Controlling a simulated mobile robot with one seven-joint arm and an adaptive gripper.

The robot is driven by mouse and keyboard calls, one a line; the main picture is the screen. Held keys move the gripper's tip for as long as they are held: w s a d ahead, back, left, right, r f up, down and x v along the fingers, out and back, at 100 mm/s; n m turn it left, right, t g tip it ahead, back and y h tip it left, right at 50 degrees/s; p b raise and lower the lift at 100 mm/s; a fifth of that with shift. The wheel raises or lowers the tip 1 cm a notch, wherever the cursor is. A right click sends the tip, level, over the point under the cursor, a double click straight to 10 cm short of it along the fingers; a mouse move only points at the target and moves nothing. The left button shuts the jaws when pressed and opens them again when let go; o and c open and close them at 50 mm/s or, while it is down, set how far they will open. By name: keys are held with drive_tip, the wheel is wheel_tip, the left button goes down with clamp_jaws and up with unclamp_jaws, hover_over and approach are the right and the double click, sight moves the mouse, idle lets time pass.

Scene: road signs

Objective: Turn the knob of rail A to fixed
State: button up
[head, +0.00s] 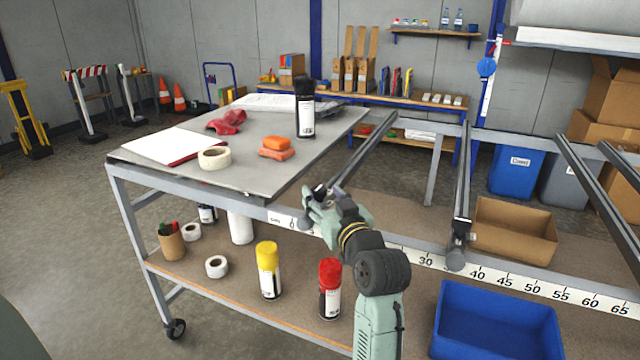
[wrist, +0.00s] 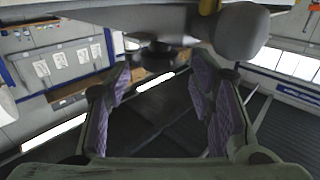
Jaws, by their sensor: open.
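A dark rail (head: 368,150) runs back from the front scale bar, and my gripper (head: 318,205) is at its front end. I cannot read a letter on the rail, and its knob is hidden behind my gripper in the head view. In the wrist view my gripper (wrist: 160,85) is open, its purple-padded fingers apart. A dark round part (wrist: 158,55) shows near the fingertips, and a large grey rounded knob (wrist: 243,32) is just beyond the right finger. I cannot tell whether any finger touches them. The knob's setting is not readable.
A second rail (head: 462,170) with a grey front knob (head: 456,260) stands to the right, above a numbered scale (head: 520,285). A blue bin (head: 497,320) and cardboard tray (head: 512,228) are right. Yellow (head: 268,270) and red (head: 330,288) spray cans stand on the lower shelf.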

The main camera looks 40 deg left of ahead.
sight(321, 193)
drive_tip(key=shift+p+x, duration=0.35)
drive_tip(key=shift+x, duration=1.45)
drive_tip(key=shift+c, duration=0.5)
drive_tip(key=c, duration=1)
drive_tip(key=shift+c, duration=0.2)
